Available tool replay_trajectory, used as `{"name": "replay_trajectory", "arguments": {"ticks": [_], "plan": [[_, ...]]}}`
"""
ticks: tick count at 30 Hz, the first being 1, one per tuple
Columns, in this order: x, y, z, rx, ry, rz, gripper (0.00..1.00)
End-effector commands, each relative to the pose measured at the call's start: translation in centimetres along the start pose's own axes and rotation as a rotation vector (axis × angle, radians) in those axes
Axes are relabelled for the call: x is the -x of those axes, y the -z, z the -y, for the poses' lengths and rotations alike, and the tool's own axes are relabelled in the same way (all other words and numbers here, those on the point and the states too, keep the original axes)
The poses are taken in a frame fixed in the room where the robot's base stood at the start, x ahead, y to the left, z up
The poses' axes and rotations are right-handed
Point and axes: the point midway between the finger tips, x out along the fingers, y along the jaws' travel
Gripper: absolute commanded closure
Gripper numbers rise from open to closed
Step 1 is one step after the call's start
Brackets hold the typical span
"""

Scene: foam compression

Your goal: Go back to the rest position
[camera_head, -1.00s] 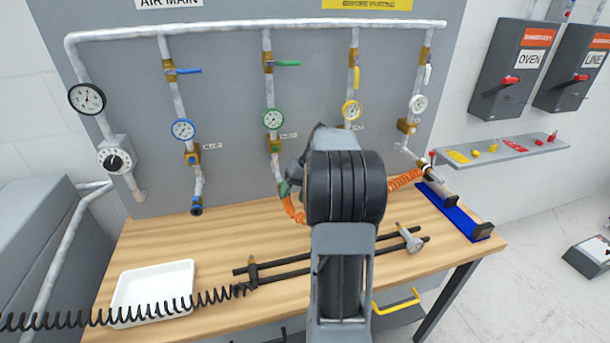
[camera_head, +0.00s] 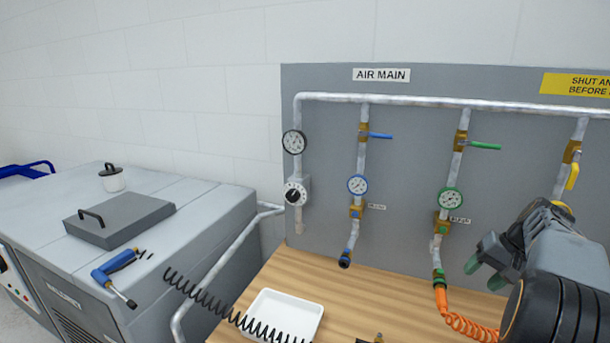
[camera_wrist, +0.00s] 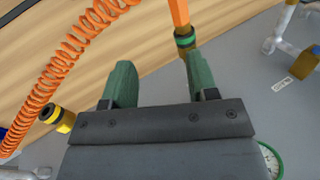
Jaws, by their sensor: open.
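My gripper (camera_head: 492,268) is at the right of the head view, in front of the grey air panel (camera_head: 400,85). Its two green fingers (camera_wrist: 160,78) stand apart in the wrist view with nothing held between them. An orange coiled hose (camera_head: 467,326) hangs from the green-marked drop, joined at a green-banded fitting (camera_head: 438,276). In the wrist view this fitting (camera_wrist: 185,40) shows just beyond the right fingertip; I cannot tell whether they touch. The green-rimmed gauge (camera_head: 450,200) is above and left of my gripper. My arm covers the lower right of the head view.
A wooden bench (camera_head: 375,295) stands below the panel, with a white tray (camera_head: 285,316) and a black coiled hose (camera_head: 215,308) at its left. A grey machine (camera_head: 190,210) left of it carries a blue tool (camera_head: 115,265), a lidded plate (camera_head: 120,218) and a white pot (camera_head: 112,180).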

Motion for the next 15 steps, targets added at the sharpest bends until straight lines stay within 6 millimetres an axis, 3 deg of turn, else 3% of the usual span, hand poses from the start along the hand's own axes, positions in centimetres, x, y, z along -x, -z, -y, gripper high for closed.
{"name": "replay_trajectory", "arguments": {"ticks": [2, 4, 9, 15], "plan": [[-1.8, -1.5, -0.7, -0.057, -0.060, -0.007, 0.46], [-3.3, -3.5, 0.5, -0.059, -0.126, -0.026, 0.46], [-6.7, -10.4, 5.5, 0.073, -0.273, -0.102, 0.46], [-9.7, -18.5, 9.6, 0.326, -0.334, -0.191, 0.46]]}}
